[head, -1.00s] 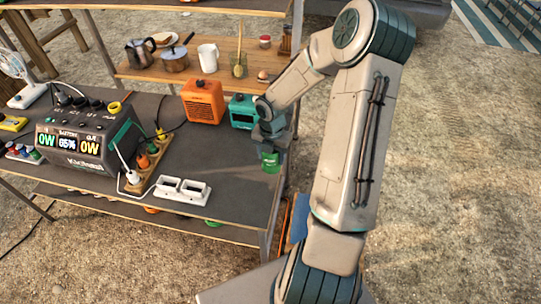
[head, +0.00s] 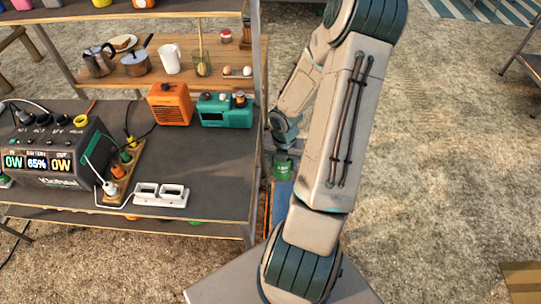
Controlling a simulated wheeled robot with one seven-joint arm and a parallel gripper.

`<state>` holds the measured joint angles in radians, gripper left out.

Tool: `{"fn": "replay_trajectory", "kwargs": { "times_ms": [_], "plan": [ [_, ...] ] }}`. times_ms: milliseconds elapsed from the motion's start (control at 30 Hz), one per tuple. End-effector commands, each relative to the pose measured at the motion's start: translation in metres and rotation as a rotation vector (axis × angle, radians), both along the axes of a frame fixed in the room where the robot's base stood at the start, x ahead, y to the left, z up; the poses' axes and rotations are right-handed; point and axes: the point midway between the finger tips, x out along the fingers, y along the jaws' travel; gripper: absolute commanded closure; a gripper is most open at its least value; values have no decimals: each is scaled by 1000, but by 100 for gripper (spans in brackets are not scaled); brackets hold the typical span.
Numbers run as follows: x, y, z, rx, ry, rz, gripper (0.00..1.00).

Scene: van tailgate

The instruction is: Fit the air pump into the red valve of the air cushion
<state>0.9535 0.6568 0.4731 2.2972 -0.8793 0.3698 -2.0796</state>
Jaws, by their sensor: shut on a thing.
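My gripper (head: 284,159) points down, just right of the grey table's right edge, beyond the teal radio. It is shut on a small green thing, apparently the air pump (head: 282,171), which hangs below the fingers. The fingers are small here and partly hidden, so the exact grip is unclear. I make out neither the air cushion nor its red valve in this view.
The grey table (head: 200,203) holds a power station (head: 48,155), an orange box (head: 170,104), a teal radio (head: 224,110) and a white double socket (head: 160,194). A wooden shelf (head: 120,82) stands behind. Sandy ground (head: 440,160) is open to the right.

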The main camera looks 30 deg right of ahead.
Motion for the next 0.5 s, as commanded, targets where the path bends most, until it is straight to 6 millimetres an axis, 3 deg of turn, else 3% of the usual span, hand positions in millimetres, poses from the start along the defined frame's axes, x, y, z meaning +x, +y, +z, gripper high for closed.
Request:
{"fn": "replay_trajectory", "kwargs": {
  "times_ms": [500],
  "plan": [
    [-58,-45,0,0,0,-5,78]
  ]
}}
